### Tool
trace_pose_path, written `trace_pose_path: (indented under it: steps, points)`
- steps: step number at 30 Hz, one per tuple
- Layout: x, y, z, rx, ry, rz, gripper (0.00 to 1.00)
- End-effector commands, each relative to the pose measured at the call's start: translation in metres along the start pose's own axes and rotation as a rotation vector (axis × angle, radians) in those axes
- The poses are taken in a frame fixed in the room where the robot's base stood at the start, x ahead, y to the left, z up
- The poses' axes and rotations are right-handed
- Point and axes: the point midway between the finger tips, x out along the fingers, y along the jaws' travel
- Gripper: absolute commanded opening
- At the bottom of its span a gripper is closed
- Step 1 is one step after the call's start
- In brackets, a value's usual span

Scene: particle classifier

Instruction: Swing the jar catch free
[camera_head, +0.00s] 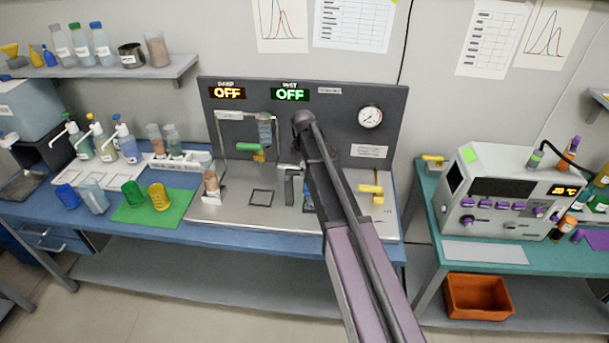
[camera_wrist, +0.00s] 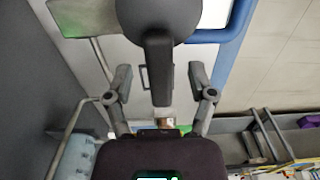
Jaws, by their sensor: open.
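In the head view a dark-faced bench station (camera_head: 230,178) carries a clear hanging jar (camera_head: 265,131) and a green-handled lever (camera_head: 249,147). A grey bracket-like part (camera_head: 289,181) stands beside my arm; I cannot tell whether it is the jar catch. My gripper is hidden behind my arm there. In the wrist view my gripper (camera_wrist: 160,84) is open, with one finger on each side of a dark grey upright bar (camera_wrist: 158,72) with a rounded head. The fingers look apart from the bar. A small tan piece (camera_wrist: 165,122) shows near the palm.
A gauge (camera_head: 369,116) and a yellow valve handle (camera_head: 371,189) are at the station's right. A small jar of tan grains (camera_head: 211,181) stands at its left. A green mat (camera_head: 137,217) with coloured cups lies farther left. An instrument (camera_head: 506,189) stands on the right bench.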

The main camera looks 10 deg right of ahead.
Motion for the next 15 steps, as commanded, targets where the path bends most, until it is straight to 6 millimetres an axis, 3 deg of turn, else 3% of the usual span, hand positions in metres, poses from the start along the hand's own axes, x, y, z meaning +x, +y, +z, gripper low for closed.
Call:
trace_pose_path:
  steps: [15]
  points:
    - [0.0106, 0.0000, -0.0001, 0.000, 0.000, 0.000, 0.71]
